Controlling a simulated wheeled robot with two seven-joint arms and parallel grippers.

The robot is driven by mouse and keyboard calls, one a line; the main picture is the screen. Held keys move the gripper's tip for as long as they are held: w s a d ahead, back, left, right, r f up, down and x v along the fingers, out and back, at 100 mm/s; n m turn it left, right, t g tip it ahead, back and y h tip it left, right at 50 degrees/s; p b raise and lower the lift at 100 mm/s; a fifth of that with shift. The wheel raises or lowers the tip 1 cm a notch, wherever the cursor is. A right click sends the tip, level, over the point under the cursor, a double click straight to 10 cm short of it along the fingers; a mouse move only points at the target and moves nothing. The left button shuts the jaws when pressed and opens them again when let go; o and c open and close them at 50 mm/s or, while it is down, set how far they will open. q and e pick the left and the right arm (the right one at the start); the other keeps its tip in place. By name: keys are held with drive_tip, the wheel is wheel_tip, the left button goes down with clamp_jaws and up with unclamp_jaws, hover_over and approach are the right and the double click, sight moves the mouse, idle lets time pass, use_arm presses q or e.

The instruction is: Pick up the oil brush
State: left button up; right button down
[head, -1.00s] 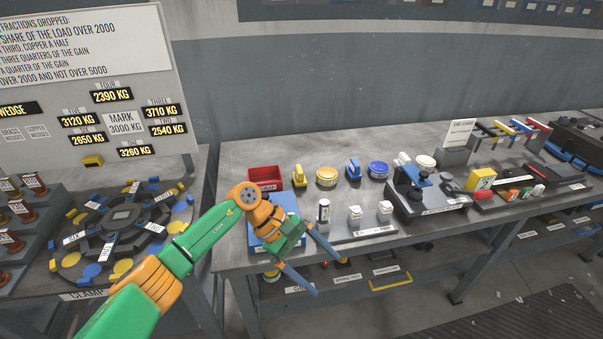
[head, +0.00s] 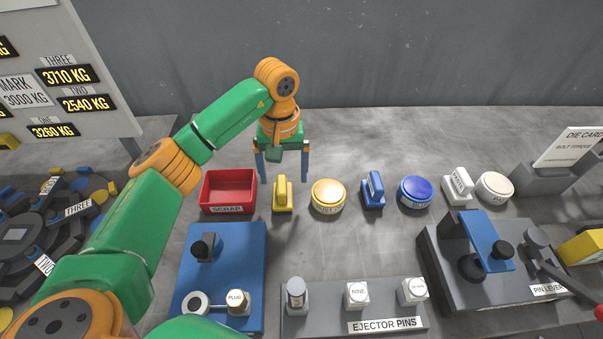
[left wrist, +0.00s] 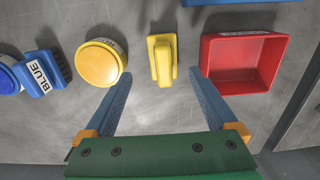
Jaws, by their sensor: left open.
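Three brushes stand on the bench in the head view, each beside a round tin of its own colour: a yellow brush (head: 283,194), a blue brush (head: 373,190) and a white brush (head: 458,186). I cannot read the word oil on any of them. My left gripper (head: 282,168) is open and empty, pointing down just behind and above the yellow brush. In the left wrist view the yellow brush (left wrist: 162,60) stands upright ahead of the gap between the open fingers (left wrist: 160,78), apart from them. My right gripper is out of view.
A red scrap tray (head: 228,209) sits just left of the yellow brush. A yellow tin (head: 328,195), a blue tin (head: 416,191) and a white tin (head: 495,186) stand in the row. A blue plate (head: 228,250) and an ejector pin block (head: 322,321) lie nearer. The bench behind is clear.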

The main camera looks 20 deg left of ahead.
sight(281, 186)
use_arm(q)
drive_tip(key=shift+w+f, duration=0.35)
drive_tip(key=shift+s+f+p, duration=0.25)
drive_tip(key=shift+f+p, duration=0.05)
drive_tip(key=shift+p, duration=0.05)
drive_tip(key=shift+s+a+f+p, duration=0.15)
drive_tip(key=shift+s+f+p, duration=0.6)
drive_tip(key=shift+f, duration=0.35)
wheel_tip(281, 186, down, 3)
drive_tip(key=shift+w+r, duration=0.1)
drive_tip(key=shift+w, duration=0.05)
drive_tip(key=shift+w+f, duration=0.15)
drive_tip(key=shift+f, duration=0.1)
drive_tip(key=c, duration=0.9)
clamp_jaws()
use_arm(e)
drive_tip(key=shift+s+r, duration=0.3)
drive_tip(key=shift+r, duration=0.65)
